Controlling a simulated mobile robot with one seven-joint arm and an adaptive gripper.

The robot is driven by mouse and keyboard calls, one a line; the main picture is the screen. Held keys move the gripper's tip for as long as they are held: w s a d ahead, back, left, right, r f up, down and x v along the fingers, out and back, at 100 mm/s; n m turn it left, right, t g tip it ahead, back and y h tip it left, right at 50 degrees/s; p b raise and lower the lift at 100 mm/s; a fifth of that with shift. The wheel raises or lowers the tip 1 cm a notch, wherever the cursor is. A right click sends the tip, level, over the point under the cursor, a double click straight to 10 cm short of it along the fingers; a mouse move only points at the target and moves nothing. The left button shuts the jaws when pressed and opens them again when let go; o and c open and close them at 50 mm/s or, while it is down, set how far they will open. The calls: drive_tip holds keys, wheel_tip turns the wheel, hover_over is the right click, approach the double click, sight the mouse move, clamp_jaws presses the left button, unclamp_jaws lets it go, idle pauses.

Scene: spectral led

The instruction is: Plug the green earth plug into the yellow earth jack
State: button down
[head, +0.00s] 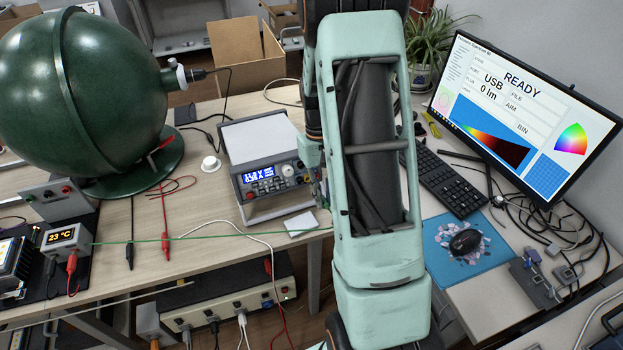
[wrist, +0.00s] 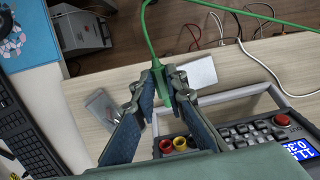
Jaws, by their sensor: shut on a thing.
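In the wrist view my gripper (wrist: 158,84) is shut on the green earth plug (wrist: 157,72), whose green cable rises from it and loops off to the right. The yellow earth jack (wrist: 180,143) is on the front panel of the bench power supply (wrist: 238,112), beside a red jack (wrist: 166,146). In the picture the jack lies below the fingertips, and the plug is apart from it.
A white card (wrist: 197,72) lies on the wooden table in front of the supply. The green cable (head: 215,237) stretches across the table's front in the head view. A keyboard (head: 450,182), mouse and monitor stand to the right. Red and black leads lie to the left.

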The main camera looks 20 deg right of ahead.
drive_tip(key=shift+w, duration=0.1)
drive_tip(key=shift+w+d+f, duration=0.1)
drive_tip(key=shift+w+f, duration=0.1)
drive_tip(key=shift+w, duration=0.7)
drive_tip(key=shift+w+f, duration=0.2)
drive_tip(key=shift+w, duration=0.65)
drive_tip(key=shift+w+d+f, duration=0.1)
drive_tip(key=shift+w+f, duration=0.1)
drive_tip(key=shift+w, duration=0.7)
drive_tip(key=c, duration=2.5)
unclamp_jaws()
drive_tip(key=shift+c, duration=0.2)
clamp_jaws()
drive_tip(key=shift+w+f+b, duration=0.2)
drive_tip(key=shift+w+b, duration=0.1)
drive_tip(key=shift+w, duration=0.85)
